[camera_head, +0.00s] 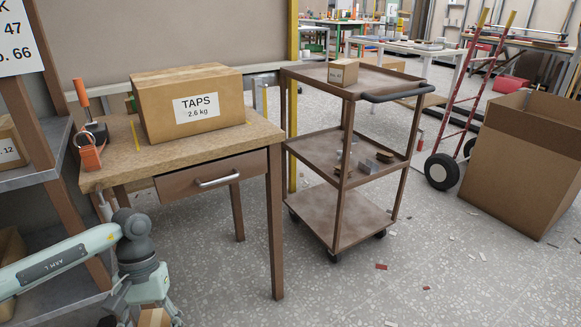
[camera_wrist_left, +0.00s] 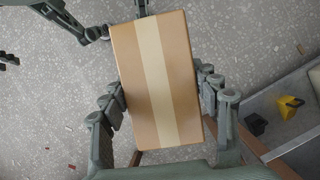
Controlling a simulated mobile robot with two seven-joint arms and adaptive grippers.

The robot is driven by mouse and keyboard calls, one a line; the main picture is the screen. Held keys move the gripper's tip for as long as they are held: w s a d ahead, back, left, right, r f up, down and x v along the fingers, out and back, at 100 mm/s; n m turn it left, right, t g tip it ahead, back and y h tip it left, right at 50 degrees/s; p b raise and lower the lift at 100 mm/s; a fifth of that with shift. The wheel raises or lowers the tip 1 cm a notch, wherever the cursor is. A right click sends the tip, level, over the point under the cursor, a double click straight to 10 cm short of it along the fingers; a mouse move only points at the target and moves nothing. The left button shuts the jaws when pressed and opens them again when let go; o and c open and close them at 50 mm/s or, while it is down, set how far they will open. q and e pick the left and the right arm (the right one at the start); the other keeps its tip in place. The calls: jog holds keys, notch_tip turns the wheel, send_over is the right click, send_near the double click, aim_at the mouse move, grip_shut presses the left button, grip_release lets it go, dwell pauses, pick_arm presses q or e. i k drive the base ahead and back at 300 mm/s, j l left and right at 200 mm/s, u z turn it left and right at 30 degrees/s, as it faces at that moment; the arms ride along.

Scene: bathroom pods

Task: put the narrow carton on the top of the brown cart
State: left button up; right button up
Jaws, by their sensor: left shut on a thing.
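My left gripper (camera_head: 150,300) is low at the bottom left of the head view, in front of the desk. In the left wrist view, the left gripper (camera_wrist_left: 160,92) is shut on the narrow carton (camera_wrist_left: 155,70), a long brown box with a pale tape stripe, with one finger at each long side. Only a small corner of the carton (camera_head: 154,318) shows at the bottom edge of the head view. The brown cart (camera_head: 305,71) has three decks and stands right of the desk, away from the gripper.
A small carton (camera_head: 342,73) stands on the cart's top deck; the rest of that deck looks bare. The desk (camera_head: 225,142) with a TAPS box (camera_head: 190,103) is between the arm and cart. A large open box (camera_head: 520,165) and red hand truck (camera_head: 476,90) stand right.

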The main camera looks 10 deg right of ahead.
aim_at(375, 79)
jog(key=l+z, duration=0.15)
jog(key=z, duration=0.2)
jog(key=i+l+z, duration=0.15)
jog(key=z, duration=0.2)
jog(key=i+l+z, duration=0.1)
jog(key=z, duration=0.25)
jog(key=i+l, duration=0.9)
jog(key=i, duration=0.2)
jog(key=i+l, duration=0.9)
jog(key=i, duration=0.15)
